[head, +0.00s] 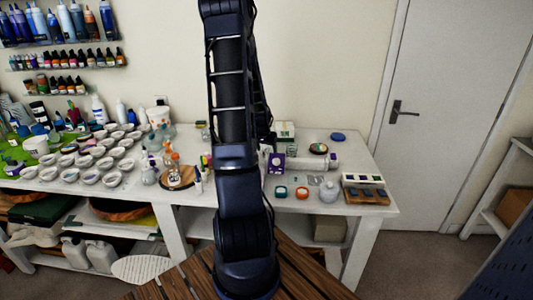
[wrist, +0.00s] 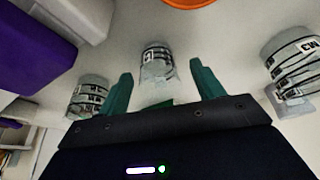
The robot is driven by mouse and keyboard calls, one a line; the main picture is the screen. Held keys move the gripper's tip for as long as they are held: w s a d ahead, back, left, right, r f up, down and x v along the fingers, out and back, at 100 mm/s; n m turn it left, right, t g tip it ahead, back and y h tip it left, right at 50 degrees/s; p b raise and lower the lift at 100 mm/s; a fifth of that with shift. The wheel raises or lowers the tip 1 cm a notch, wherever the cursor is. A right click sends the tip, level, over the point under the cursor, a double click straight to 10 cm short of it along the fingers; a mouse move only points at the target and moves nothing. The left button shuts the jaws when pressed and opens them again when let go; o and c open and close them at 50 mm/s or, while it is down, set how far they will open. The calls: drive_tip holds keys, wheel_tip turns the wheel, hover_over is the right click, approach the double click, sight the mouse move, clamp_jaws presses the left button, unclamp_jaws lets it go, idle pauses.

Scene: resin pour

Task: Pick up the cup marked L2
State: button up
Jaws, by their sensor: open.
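In the wrist view my gripper (wrist: 160,72) is open, with its two green fingers spread apart. A clear graduated cup with a dark label (wrist: 157,58) shows between and beyond the fingertips. A second banded cup (wrist: 90,94) stands left of the fingers, and a third, larger-looking cup (wrist: 293,60) stands at the right edge. The marks on all three are too blurred or cut off to read, so I cannot tell which is L2. In the head view my arm hides the gripper and these cups.
The wrist view also shows an orange round thing (wrist: 190,3) at the top and a purple and white block (wrist: 40,45) at left.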

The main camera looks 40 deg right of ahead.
drive_tip(key=c, duration=1.1)
drive_tip(key=shift+o, duration=0.2)
